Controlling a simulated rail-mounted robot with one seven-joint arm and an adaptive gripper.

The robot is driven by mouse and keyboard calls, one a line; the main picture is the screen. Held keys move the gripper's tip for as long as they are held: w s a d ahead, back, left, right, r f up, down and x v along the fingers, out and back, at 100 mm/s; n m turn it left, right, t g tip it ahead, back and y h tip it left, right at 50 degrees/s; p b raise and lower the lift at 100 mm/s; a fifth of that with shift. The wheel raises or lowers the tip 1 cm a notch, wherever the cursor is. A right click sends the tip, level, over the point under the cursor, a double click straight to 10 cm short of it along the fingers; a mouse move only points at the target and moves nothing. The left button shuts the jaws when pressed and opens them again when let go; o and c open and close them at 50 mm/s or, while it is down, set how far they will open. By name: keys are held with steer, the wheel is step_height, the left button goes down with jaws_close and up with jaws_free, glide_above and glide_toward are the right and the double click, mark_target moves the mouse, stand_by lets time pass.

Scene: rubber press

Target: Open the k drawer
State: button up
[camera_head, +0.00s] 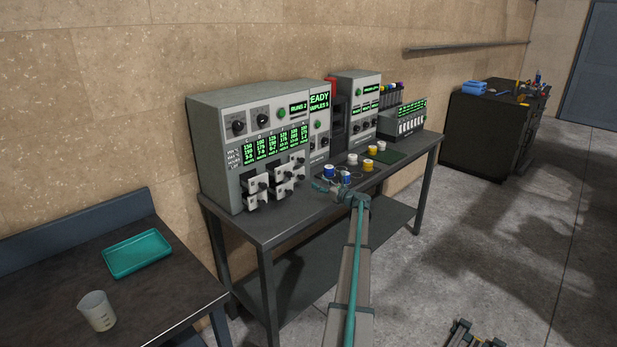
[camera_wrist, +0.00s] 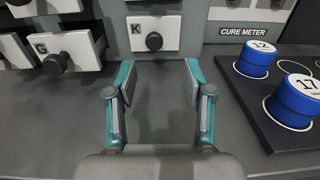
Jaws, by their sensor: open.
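The K drawer (camera_wrist: 154,34) has a white front marked K and a round black knob (camera_wrist: 154,41). In the wrist view it is at the top centre, and its front looks flush with the grey machine. My gripper (camera_wrist: 150,75) is open and empty, with its teal-edged fingers pointing at the K drawer, one to each side of the knob line. The fingertips are short of the knob and apart from it. In the head view my gripper (camera_head: 338,190) is low in front of the machine's drawers (camera_head: 270,186); the K drawer cannot be singled out there.
The G drawer (camera_wrist: 62,52) stands out to the left of the K drawer, with another pulled-out drawer (camera_wrist: 45,6) above it. The bench top between is clear.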

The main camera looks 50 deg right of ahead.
mark_target(303, 177)
steer(key=shift+w+a+f, duration=0.2)
steer(key=shift+w+a, duration=0.05)
steer(key=shift+w, duration=0.3)
steer(key=w+p, duration=0.1)
steer(key=w, duration=0.2)
steer(key=w+d+p, duration=0.1)
steer(key=w, duration=0.2)
steer(key=w+p, duration=0.1)
steer(key=w, duration=0.3)
steer(key=shift+d+p, duration=0.15)
steer(key=shift+p, duration=0.15)
jaws_close()
